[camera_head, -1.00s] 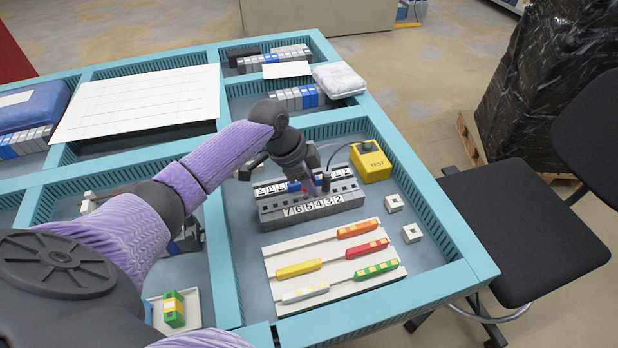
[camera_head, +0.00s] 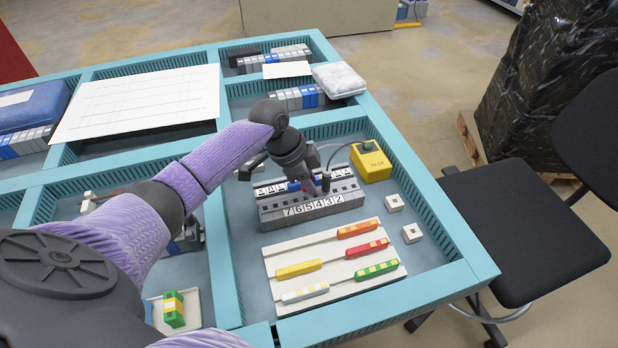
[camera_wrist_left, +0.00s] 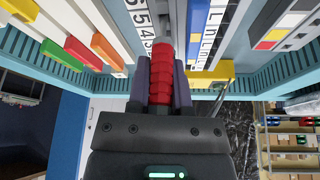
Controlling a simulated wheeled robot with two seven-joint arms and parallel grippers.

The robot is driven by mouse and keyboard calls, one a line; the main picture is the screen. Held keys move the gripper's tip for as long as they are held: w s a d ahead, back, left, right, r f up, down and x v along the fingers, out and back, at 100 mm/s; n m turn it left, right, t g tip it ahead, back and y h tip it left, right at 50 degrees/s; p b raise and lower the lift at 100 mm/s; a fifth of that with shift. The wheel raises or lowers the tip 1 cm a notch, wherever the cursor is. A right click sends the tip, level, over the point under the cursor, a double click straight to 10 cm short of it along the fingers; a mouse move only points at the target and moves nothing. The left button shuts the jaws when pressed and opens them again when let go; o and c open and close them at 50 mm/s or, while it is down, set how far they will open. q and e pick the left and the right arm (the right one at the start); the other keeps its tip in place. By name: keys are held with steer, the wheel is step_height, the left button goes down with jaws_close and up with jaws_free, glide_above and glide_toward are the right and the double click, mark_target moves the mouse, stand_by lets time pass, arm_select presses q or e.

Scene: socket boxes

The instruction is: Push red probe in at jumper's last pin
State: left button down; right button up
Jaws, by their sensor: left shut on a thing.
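My left gripper (camera_head: 321,183) is at the terminal block (camera_head: 311,222), which carries a white number strip reading 7 6 5 4 3 2. In the left wrist view the gripper (camera_wrist_left: 163,85) is shut on a red ribbed probe (camera_wrist_left: 162,74), which points away toward the block between the number strip (camera_wrist_left: 146,30) and a blue strip (camera_wrist_left: 197,25). The probe's tip and the pin hole are hidden. A blue piece, possibly the jumper (camera_head: 294,186), shows on the block beside the gripper. A black cable runs to a yellow TEST box (camera_head: 371,164). My right gripper is not in view.
Two small white square pieces (camera_head: 394,203) lie to the right. Teal divider walls (camera_head: 415,185) edge the compartment.

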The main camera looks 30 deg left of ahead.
arm_select(q)
steer(key=shift+f+b, duration=0.55)
steer(key=shift+f, duration=0.4)
stand_by(0.5)
steer(key=shift+c, duration=2.2)
jaws_free()
steer(key=shift+r, duration=0.1)
steer(key=shift+o, duration=1.1)
steer(key=shift+r, duration=0.1)
step_height(320, 180, up, 8)
steer(key=p, duration=0.7)
steer(key=shift+p, duration=0.4)
steer(key=shift+f, duration=0.4)
